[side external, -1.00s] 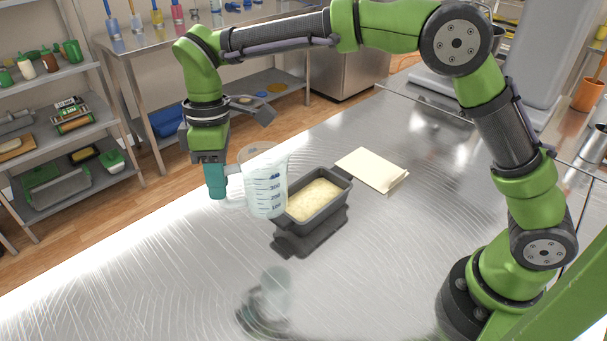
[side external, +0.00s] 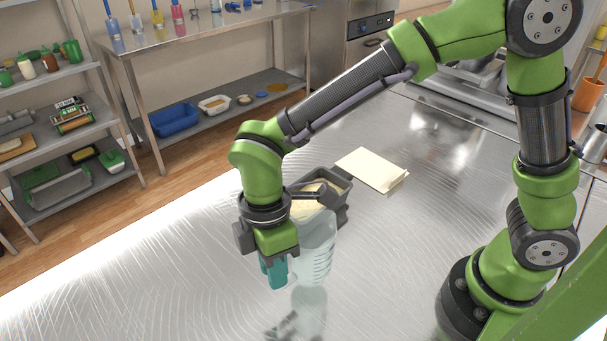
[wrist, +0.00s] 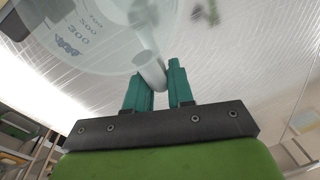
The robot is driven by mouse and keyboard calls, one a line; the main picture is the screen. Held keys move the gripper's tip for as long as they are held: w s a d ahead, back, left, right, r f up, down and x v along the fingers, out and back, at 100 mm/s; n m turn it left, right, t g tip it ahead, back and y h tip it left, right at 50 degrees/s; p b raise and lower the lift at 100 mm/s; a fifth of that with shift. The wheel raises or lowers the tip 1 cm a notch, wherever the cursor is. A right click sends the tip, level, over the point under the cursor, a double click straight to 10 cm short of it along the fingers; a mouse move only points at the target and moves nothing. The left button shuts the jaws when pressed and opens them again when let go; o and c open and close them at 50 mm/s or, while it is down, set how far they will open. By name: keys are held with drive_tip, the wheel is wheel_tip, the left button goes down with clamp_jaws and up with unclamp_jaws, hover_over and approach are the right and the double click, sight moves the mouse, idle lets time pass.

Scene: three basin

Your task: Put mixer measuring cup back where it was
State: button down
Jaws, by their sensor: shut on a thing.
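The mixer measuring cup (side external: 318,250) is a clear plastic jug with markings on its side. It stands roughly upright at or just above the steel table, with its reflection directly below. I cannot tell whether it touches. My gripper (side external: 275,273) has teal fingers shut on the cup's handle at the cup's left side. In the wrist view the pale handle (wrist: 149,68) sits between the fingers (wrist: 163,82), and the cup's marked body (wrist: 90,32) fills the upper left. My wrist hides part of the cup's rim.
A dark loaf tin (side external: 343,201) with pale batter stands just behind the cup, partly hidden by my wrist and the cup. Cream sheets (side external: 371,169) lie behind it. The steel table (side external: 430,230) is clear to the right and front left.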

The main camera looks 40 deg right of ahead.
drive_tip(key=shift+w+a+f, duration=0.75)
drive_tip(key=shift+w+a, duration=0.5)
drive_tip(key=shift+w+a+f, duration=0.75)
drive_tip(key=shift+w+a, duration=0.45)
drive_tip(key=shift+a, duration=0.05)
drive_tip(key=shift+w+a+f, duration=0.75)
drive_tip(key=shift+w+a, duration=0.5)
drive_tip(key=shift+f, duration=0.15)
drive_tip(key=c, duration=1)
unclamp_jaws()
